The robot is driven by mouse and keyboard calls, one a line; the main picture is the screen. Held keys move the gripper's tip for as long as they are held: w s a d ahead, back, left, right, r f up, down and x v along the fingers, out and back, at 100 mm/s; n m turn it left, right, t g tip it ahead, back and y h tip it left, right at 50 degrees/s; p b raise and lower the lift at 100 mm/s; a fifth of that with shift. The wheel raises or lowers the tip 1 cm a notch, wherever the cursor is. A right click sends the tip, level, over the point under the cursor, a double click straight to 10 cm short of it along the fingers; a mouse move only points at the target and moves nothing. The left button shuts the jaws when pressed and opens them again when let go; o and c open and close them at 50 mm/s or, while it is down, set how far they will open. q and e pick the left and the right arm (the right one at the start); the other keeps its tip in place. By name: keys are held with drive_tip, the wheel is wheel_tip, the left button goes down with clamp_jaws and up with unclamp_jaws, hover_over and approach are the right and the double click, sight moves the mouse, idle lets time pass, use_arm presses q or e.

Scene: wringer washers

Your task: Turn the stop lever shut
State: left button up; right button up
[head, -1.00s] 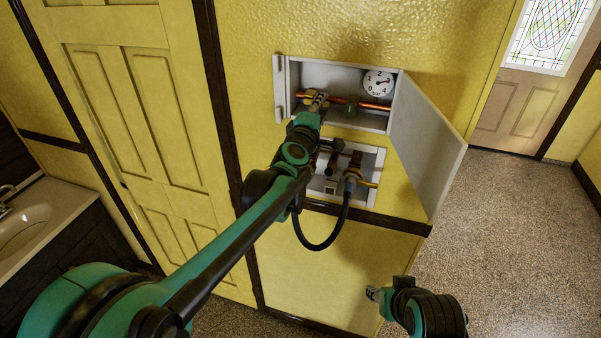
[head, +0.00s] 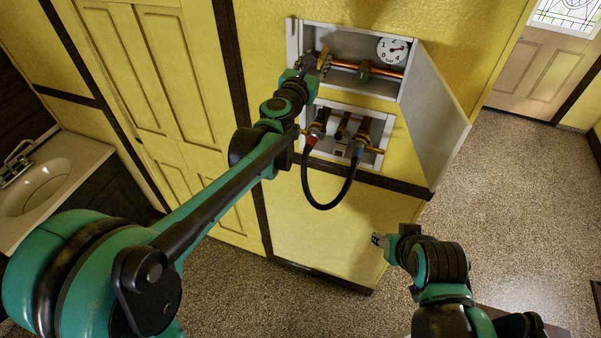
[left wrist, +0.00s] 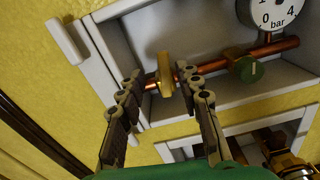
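The brass stop lever (left wrist: 165,74) sits on a copper pipe (left wrist: 212,69) in the upper wall box and stands across the pipe. In the head view the lever (head: 323,58) shows small beside my left fingers. My left gripper (left wrist: 161,82) is open, with one finger on each side of the lever and gaps visible between. The head view shows my left gripper (head: 318,63) at the left end of the box. My right gripper (head: 378,240) hangs low, away from the box; its fingers are too small to read.
A pressure gauge (head: 392,51) and a green fitting (head: 363,71) lie right of the lever. The box door (head: 440,112) stands open to the right. A lower box (head: 375,128) holds taps and a black hose (head: 321,208). A basin (head: 40,186) stands left.

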use_arm(q)
drive_tip(key=s+a+f+m+g+b, duration=0.1)
drive_tip(key=s+f+m+g+b, duration=0.1)
drive_tip(key=s+f+m+b, duration=0.5)
drive_tip(key=s+a+f+m+g+h+b, duration=0.1)
drive_tip(key=s+f+m+b, duration=0.7)
drive_tip(key=f, duration=0.8)
drive_tip(key=s+m+g, duration=0.1)
drive_tip(key=s+m, duration=0.1)
drive_tip(key=s, duration=0.1)
drive_tip(key=shift+s+a+g, duration=0.3)
drive_tip(key=shift+s+a, duration=0.05)
drive_tip(key=shift+f, duration=0.1)
